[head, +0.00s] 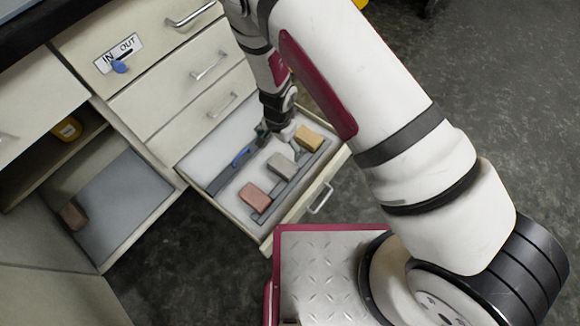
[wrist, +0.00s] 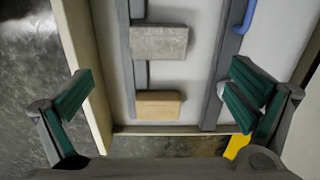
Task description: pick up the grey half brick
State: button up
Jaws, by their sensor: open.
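The grey half brick (head: 281,165) lies in the open drawer, between a reddish brick (head: 255,197) and a tan brick (head: 308,139). In the wrist view the grey half brick (wrist: 158,42) is near the top centre, with the tan brick (wrist: 158,105) below it. My gripper (head: 276,131) is over the drawer, near the tan brick's left side in the head view. In the wrist view its two green-padded fingers (wrist: 163,80) are wide apart, with nothing held between them. Its exact height above the bricks is hard to tell.
The drawer's front wall (head: 292,208) and side walls surround the bricks. A blue-handled object (head: 241,156) lies on a grey strip left of the bricks. A brown block (head: 74,215) sits in the lower cabinet at left. A yellow object (head: 68,128) is on a shelf.

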jog(key=b, duration=0.4)
send_near(283, 164)
jog(key=f, duration=0.2)
jog(key=s+f, duration=0.1)
jog(key=f, duration=0.2)
jog(key=shift+a+f, duration=0.1)
jog(key=shift+f, duration=0.15)
jog(key=f, duration=0.1)
jog(key=f+b, duration=0.1)
jog(key=f, duration=0.1)
jog(key=f+b, duration=0.1)
jog(key=f, duration=0.1)
jog(key=shift+w+f, duration=0.1)
jog(key=shift+w, duration=0.25)
jog(key=c, duration=1.6)
jog(key=shift+o, duration=0.2)
jog(key=shift+r, duration=0.2)
